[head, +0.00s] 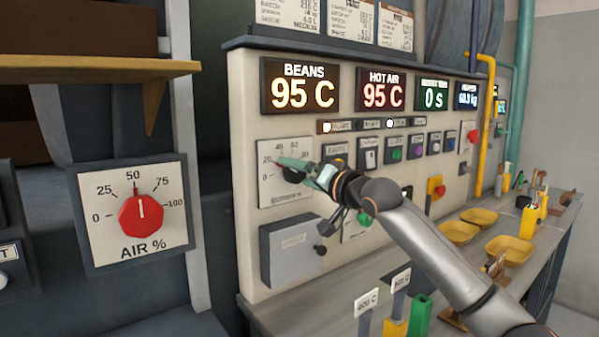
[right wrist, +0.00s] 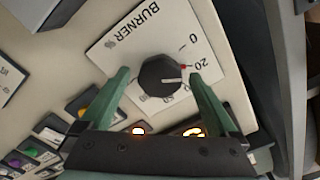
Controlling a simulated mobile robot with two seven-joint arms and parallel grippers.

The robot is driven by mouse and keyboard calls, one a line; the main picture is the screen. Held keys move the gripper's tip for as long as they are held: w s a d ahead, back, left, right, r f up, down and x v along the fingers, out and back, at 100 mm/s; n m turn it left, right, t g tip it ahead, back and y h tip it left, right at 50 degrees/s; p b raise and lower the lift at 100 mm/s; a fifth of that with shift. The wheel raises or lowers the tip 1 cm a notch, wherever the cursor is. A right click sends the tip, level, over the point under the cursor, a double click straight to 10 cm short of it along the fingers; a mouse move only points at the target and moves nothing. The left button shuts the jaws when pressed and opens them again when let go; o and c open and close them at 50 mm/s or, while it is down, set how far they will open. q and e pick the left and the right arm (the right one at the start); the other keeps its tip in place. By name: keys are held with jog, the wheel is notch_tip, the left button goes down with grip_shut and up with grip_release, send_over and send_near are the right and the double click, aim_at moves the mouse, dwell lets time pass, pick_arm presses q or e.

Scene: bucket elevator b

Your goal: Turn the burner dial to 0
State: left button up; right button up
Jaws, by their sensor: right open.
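The burner dial is a black round knob (right wrist: 163,76) on a white plate (right wrist: 120,45) lettered BURNER. Its white mark points to the plate's scale just past the 20, and a small red mark sits close to the 20. In the head view the plate (head: 272,190) is partly hidden behind my right gripper (head: 298,168). In the right wrist view the green fingers of my right gripper (right wrist: 158,78) are open, one on each side of the knob. I cannot tell whether they touch it. My left gripper is not in view.
A red AIR % dial (head: 141,216) at the left points near 50. A grey box (head: 292,252) is below the burner plate, with buttons (head: 393,155) to its upper right. Yellow bowls (head: 509,250) and labelled scoops or handles (head: 365,312) stand on the counter.

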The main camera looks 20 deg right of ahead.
jog(key=shift+w, duration=0.15)
jog(key=c, duration=1.3)
